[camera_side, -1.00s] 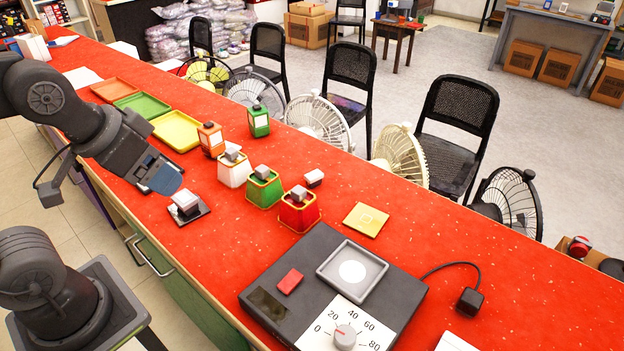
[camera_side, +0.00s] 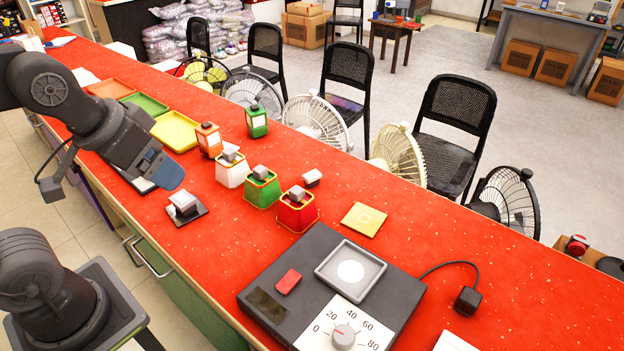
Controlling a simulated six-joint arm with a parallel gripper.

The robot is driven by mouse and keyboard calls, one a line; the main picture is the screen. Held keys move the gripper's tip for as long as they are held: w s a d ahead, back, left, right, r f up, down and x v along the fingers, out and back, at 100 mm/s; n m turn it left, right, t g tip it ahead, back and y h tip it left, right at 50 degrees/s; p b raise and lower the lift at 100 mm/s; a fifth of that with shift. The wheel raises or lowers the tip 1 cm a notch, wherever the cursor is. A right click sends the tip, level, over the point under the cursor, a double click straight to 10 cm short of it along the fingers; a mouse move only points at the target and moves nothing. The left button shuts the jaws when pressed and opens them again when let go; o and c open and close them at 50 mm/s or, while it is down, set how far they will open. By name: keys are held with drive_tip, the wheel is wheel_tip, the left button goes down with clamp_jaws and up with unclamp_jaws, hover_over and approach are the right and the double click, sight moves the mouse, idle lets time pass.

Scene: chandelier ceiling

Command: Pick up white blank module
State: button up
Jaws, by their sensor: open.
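A white tapered block (camera_side: 231,173) with a grey knob on top stands upright on the red counter. Another white and grey block (camera_side: 184,203) sits on a dark square pad near the counter's front edge. I cannot tell which of these is the white blank module. My gripper (camera_side: 167,179) is above the counter's front side, left of the white tapered block and close to the block on the pad. It is open and appears empty; its fingers partly overlap in this view.
Green (camera_side: 262,190) and red (camera_side: 297,213) tapered blocks stand right of the white one. Orange (camera_side: 209,140) and green (camera_side: 256,122) lanterns stand behind. Coloured trays (camera_side: 176,130) lie far left. A dark device with a dial (camera_side: 344,337) fills the near right.

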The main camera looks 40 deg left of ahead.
drive_tip(key=w+r+n+g, duration=0.2)
drive_tip(key=w+r+n, duration=0.2)
drive_tip(key=w, duration=0.8)
drive_tip(key=n+g, duration=0.4)
drive_tip(key=n, duration=0.7)
hover_over(310, 173)
wheel_tip(310, 173, down, 18)
wheel_tip(310, 173, down, 14)
drive_tip(key=shift+r, duration=0.1)
drive_tip(key=shift+c, duration=0.4)
drive_tip(key=c, duration=0.9)
